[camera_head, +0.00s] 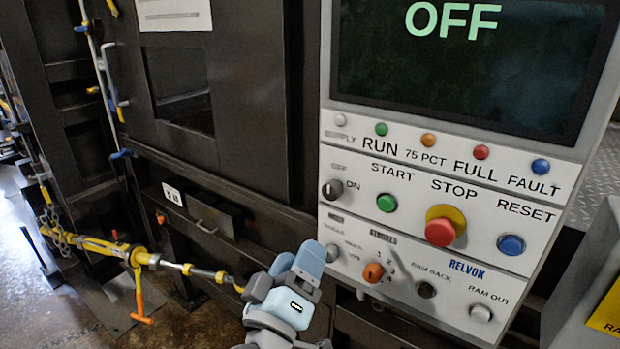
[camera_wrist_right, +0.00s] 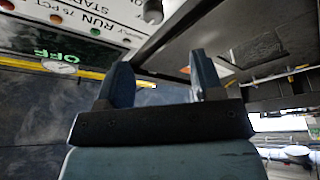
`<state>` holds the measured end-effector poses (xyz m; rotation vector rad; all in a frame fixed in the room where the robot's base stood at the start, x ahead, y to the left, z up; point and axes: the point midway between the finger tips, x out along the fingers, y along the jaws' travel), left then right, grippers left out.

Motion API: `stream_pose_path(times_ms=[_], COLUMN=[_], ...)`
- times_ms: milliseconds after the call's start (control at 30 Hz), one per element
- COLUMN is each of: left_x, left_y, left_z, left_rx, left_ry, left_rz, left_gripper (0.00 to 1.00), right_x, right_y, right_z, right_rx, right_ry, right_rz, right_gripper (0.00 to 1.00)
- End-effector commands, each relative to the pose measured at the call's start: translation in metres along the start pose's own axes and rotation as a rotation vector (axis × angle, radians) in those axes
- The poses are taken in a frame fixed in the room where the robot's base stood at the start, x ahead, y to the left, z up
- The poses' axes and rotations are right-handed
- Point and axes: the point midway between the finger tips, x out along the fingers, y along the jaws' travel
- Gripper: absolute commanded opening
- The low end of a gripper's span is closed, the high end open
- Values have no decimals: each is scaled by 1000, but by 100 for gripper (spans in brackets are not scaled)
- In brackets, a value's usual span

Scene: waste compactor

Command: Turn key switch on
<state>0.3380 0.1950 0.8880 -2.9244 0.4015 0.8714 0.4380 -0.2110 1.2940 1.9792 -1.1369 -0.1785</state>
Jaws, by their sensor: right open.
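The key switch (camera_head: 332,189) is a dark round knob with a light slot, at the left of the control panel (camera_head: 350,230) under the OFF and ON labels. In the right wrist view a knob that appears to be this switch (camera_wrist_right: 152,12) is at the top edge. My right gripper (camera_head: 297,262) is below and left of the switch in the head view, apart from it. Its two blue fingers are open and empty in the wrist view (camera_wrist_right: 163,75). The display (camera_head: 470,65) reads OFF. My left gripper is not in view.
A dark machine wall with a drawer-like handle (camera_head: 210,215) and a yellow ratchet bar (camera_head: 100,245) are to the left.

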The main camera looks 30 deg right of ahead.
Motion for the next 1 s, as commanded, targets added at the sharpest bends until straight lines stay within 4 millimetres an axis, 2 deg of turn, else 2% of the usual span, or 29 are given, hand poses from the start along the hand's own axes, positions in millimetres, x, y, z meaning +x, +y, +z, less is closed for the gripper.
stream_pose_path(times_ms=[133, 233, 500, 700, 833, 1000], left_x=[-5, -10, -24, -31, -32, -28], left_y=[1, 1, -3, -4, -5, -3], left_z=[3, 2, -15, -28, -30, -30], left_rx=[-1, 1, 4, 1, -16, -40], left_ry=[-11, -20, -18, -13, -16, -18], left_rz=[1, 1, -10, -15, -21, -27], left_gripper=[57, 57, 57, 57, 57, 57], right_x=[7, 21, 79, 115, 130, 138], right_y=[4, 5, 6, 5, 4, 3], right_z=[-2, -3, -4, -2, -2, 0], right_rx=[3, 3, 0, 0, 1, 2], right_ry=[-1, -1, 0, 0, -1, -1], right_rz=[9, 9, 10, 8, 7, 5], right_gripper=[61, 61, 61, 61, 61, 61])
